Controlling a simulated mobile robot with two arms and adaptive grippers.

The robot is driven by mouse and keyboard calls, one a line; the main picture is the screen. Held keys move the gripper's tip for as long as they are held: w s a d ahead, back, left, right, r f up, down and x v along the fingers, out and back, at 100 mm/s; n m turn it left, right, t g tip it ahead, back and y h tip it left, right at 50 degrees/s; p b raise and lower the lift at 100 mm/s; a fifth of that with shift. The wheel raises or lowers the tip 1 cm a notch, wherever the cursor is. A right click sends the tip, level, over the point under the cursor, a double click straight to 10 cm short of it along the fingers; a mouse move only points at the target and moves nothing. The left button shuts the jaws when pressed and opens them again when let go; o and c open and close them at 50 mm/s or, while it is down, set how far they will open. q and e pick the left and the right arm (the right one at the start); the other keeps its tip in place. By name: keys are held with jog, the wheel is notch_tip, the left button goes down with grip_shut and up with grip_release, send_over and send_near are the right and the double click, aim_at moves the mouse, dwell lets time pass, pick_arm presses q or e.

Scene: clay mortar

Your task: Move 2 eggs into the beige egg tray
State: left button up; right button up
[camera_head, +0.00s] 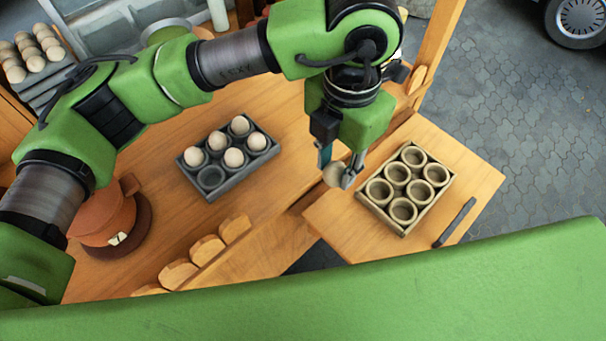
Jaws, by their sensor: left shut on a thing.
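My left gripper (341,171) is shut on an egg (336,175) and holds it just left of the beige egg tray (381,210). The egg is partly hidden by the fingers. The beige egg tray sits on a lower wooden side board, and its round cups look empty. A dark grey egg tray (221,184) on the wooden table holds several pale eggs (234,157); its front cup is empty. My right gripper is not in view.
More eggs (34,62) stand in a stack of trays at the upper left. A dark bar (455,222) lies right of the beige tray. Rounded wooden pieces (207,249) line the table's front edge.

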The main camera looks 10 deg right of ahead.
pick_arm(q)
jog(key=w+d+f+b, duration=0.2)
jog(key=d+f+b, duration=0.3)
jog(key=d, duration=0.6)
jog(key=shift+d+f, duration=0.3)
jog(key=shift+f, duration=0.2)
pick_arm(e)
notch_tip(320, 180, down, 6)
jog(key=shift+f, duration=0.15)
pick_arm(q)
jog(key=shift+f, duration=0.1)
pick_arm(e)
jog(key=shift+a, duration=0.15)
pick_arm(q)
jog(key=shift+f+b, duration=0.95)
jog(key=shift+b, duration=0.15)
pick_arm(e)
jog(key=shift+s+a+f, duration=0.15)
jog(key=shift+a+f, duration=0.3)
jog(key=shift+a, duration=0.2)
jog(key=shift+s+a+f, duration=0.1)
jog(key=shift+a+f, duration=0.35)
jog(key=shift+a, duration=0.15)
pick_arm(q)
jog(key=shift+f+b, duration=0.7)
jog(key=shift+f, duration=0.15)
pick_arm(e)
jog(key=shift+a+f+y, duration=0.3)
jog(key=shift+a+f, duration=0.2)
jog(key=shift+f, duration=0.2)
